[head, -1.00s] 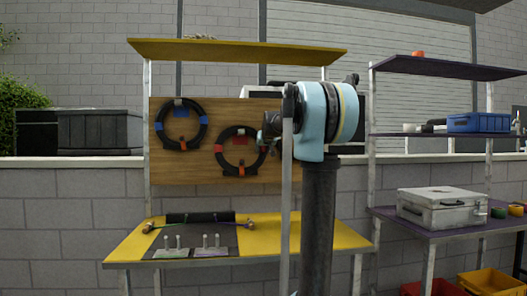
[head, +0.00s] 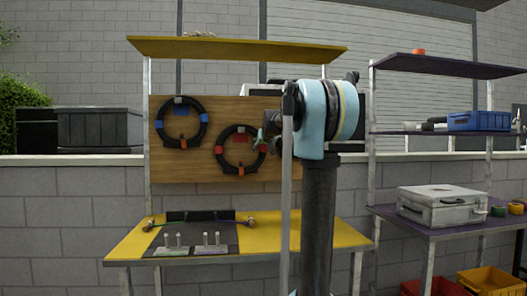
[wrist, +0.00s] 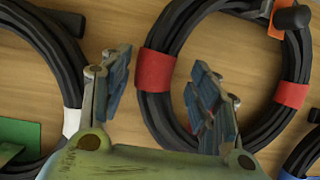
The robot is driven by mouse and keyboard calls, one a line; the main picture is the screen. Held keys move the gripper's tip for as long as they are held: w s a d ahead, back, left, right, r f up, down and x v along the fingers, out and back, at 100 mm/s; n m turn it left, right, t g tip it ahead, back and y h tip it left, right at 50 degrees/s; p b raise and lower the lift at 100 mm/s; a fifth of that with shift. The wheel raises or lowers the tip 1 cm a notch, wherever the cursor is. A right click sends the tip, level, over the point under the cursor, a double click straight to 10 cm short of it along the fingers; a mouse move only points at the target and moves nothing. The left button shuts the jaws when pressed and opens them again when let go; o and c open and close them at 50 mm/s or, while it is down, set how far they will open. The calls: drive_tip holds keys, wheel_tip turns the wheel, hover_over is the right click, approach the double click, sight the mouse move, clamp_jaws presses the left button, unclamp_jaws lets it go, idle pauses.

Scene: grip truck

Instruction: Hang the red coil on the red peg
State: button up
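The red coil (head: 226,161) is a black ring of cable with red bands, upright against the wooden board. A red plate (head: 239,141) with a pale peg shows inside its top, and the coil appears to hang there; contact is unclear. My gripper (head: 261,141) is at the coil's right side. In the wrist view my gripper (wrist: 160,78) is open, with its two fingers apart and the coil's red band (wrist: 155,70) showing between them. I cannot tell whether either finger touches the coil. The red plate is hidden in the wrist view.
A coil with blue bands (head: 204,132) hangs at upper left on the board (head: 165,172). In the wrist view a white-banded coil (wrist: 71,120) and a green plate (wrist: 22,135) lie close to the left finger. A yellow table (head: 130,245) stands below.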

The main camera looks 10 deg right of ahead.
drive_tip(key=shift+f, duration=0.1)
drive_tip(key=v, duration=1.2)
drive_tip(key=s+f+g, duration=0.5)
drive_tip(key=s+f, duration=1.7)
drive_tip(key=f, duration=0.3)
drive_tip(key=s+f+g, duration=0.6)
drive_tip(key=s+f, duration=1.7)
drive_tip(key=f, duration=0.2)
drive_tip(key=shift+a, duration=0.2)
drive_tip(key=shift+f, duration=0.1)
drive_tip(key=shift+w+f, duration=0.2)
drive_tip(key=shift+w, duration=0.2)
